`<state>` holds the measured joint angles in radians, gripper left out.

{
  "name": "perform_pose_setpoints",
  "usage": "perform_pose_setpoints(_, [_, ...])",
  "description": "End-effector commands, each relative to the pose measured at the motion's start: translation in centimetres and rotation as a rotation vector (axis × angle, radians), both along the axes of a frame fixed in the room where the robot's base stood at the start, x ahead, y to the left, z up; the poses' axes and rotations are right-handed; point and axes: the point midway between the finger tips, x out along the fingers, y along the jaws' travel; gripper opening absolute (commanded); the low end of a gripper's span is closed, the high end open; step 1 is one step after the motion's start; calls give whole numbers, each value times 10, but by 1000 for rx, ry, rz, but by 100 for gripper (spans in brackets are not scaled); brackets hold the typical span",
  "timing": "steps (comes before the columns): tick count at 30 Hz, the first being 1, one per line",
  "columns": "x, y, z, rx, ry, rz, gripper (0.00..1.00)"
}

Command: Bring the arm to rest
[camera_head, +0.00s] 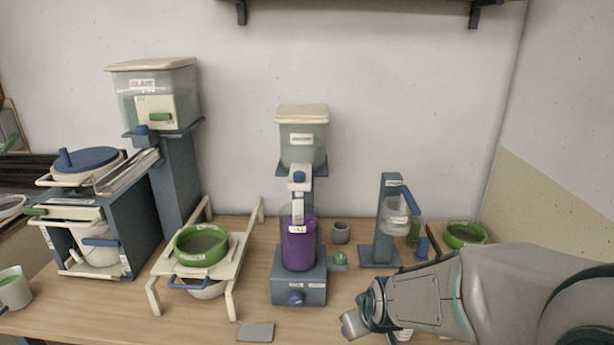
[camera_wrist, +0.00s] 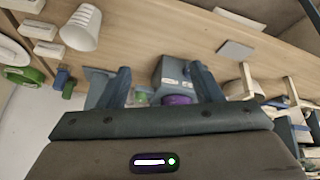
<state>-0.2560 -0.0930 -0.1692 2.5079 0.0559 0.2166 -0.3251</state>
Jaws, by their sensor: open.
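My arm reaches in from the right edge of the head view. My gripper (camera_head: 352,322) is low at the front of the table, right of the middle dispenser. In the wrist view my gripper (camera_wrist: 163,82) has its two fingers apart, with nothing held between them. The purple bucket (camera_head: 299,246) stands on the blue-grey base of the middle dispenser, under its spout. It also shows partly in the wrist view (camera_wrist: 178,99), beyond the fingers. My forearm hides part of the right front of the table.
A cream rack (camera_head: 236,262) carries a green-rimmed sieve (camera_head: 201,245) on the left. A blue-grey stand (camera_head: 385,222) and a second green ring (camera_head: 465,234) are at the right. A ribbed white cup (camera_wrist: 82,27) is near my gripper. A grey plate (camera_head: 256,332) lies at the front.

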Motion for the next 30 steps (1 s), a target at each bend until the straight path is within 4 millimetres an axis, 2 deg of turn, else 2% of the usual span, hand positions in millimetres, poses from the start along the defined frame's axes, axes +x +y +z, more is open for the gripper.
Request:
perform_pose_setpoints(1, [-11,-5,14,21,16,-34,59])
perform_pose_setpoints(6, [-59,-18,49,63,108,-151,59])
perform_pose_setpoints(12, [-109,-30,74,71,193,-274,59])
perform_pose_setpoints(15, [-125,-33,81,68,218,-312,59])
perform_pose_setpoints(19, [-133,-35,83,65,233,-333,59])
perform_pose_setpoints(30, [-134,-34,83,66,235,-333,59])
